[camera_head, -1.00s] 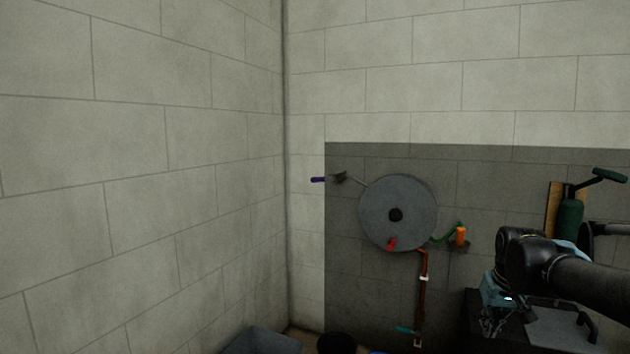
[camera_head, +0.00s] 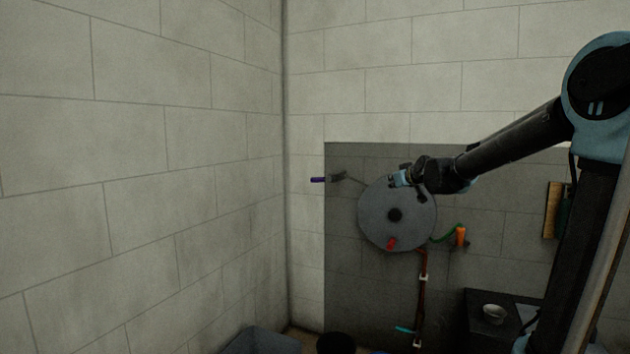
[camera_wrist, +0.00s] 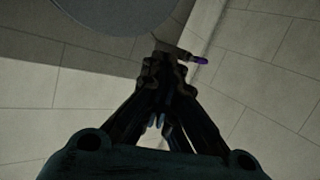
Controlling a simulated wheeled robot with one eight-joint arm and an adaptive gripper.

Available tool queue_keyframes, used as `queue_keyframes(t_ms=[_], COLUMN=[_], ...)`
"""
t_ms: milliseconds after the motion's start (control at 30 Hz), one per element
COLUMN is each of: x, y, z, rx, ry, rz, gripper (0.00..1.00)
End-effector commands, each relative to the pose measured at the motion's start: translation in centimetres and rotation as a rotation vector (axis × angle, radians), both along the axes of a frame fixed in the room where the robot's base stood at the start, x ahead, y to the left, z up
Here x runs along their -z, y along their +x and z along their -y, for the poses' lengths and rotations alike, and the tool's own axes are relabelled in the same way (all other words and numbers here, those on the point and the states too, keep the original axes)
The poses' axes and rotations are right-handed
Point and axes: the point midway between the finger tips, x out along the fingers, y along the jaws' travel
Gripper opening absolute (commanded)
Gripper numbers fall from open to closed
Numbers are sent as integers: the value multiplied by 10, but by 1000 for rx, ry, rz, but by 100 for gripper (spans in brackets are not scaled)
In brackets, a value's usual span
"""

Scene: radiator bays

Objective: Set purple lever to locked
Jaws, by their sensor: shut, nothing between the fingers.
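The purple lever (camera_head: 318,180) sticks out to the left from a dark fitting (camera_head: 338,177) on the wall, at the left of the round grey disc (camera_head: 384,219). It lies about level. My gripper (camera_head: 394,181) is in front of the upper part of the disc, to the right of the lever and apart from it in the picture. In the wrist view the purple lever tip (camera_wrist: 202,61) shows just beyond and to the right of my gripper (camera_wrist: 165,62). My gripper is shut and empty. The lever's fitting is partly hidden behind the fingers there.
A red handle (camera_head: 391,244) is low on the disc. An orange handle (camera_head: 461,236) is at its right, and a teal handle (camera_head: 405,329) is on the pipe below. A small bowl (camera_head: 494,314) stands on a dark box at the lower right. The left wall is bare.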

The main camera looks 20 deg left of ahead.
Motion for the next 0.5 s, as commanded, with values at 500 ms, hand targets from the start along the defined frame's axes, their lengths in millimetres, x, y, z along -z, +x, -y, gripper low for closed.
queue_keyframes(t_ms=[500], x=[-69], y=[113], z=[-168], rx=[30], ry=[131], rz=[410], gripper=[0])
